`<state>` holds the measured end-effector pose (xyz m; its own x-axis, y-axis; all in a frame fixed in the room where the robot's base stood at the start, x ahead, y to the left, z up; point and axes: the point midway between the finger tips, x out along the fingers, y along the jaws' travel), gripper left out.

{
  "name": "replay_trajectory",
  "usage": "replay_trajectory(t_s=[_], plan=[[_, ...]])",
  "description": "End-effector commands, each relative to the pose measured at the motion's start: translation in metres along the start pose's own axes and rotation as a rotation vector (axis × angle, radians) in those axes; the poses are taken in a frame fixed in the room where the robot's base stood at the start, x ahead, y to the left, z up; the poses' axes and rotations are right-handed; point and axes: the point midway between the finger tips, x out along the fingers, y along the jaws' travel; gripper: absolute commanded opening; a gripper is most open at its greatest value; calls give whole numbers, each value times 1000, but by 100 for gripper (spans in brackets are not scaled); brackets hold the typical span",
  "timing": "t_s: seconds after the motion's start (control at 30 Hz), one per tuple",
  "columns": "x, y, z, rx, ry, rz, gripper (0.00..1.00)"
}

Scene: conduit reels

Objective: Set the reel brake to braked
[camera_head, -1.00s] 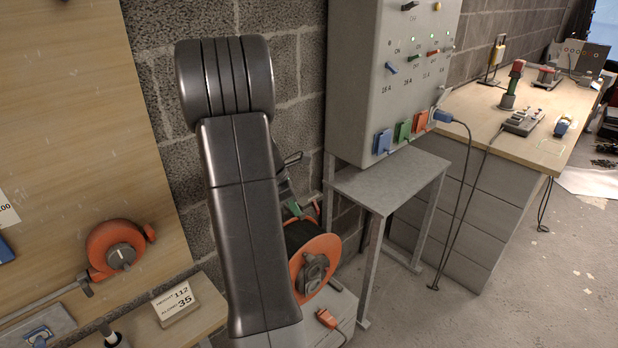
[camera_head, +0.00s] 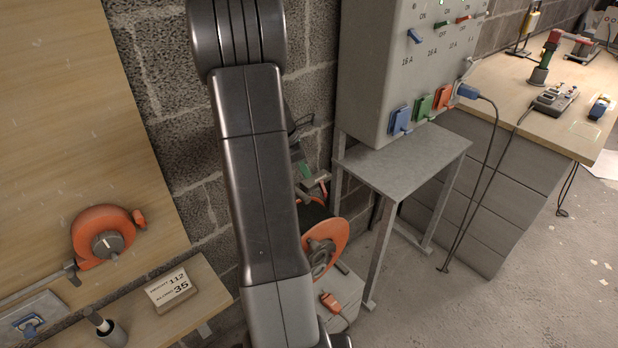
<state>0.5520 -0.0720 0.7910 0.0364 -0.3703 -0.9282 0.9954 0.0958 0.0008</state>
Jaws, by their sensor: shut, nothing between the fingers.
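The reel (camera_head: 327,243), with an orange flange and a dark drum, stands low behind my arm, near the wall. My arm covers its left part. A grey fitting sits at the middle of the flange. A small red-tipped part (camera_head: 323,188) shows just above the reel; I cannot tell whether it is the brake lever, nor its setting. My gripper (camera_head: 308,182) is mostly hidden behind my arm, above the reel. It is shut and empty. A small green part shows beside it. Whether it touches the reel cannot be seen.
A grey power box with blue, green and orange sockets (camera_head: 443,97) stands above a metal stand (camera_head: 405,157) to the right. An orange plug (camera_head: 330,301) lies below the reel. At left are a wall-mounted orange reel (camera_head: 103,240) and a number card (camera_head: 171,289). Floor at right is open.

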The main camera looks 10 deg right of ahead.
Motion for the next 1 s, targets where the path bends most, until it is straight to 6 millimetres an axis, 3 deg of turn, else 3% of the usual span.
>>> replay_trajectory(t_s=[0.3, 0.5, 1.0], plan=[[61, -1, -1, 0, 0, -4, 0], [83, -1, 0, 0, 0, -3, 0], [88, 0, 0, -2, 1, 0, 0]])
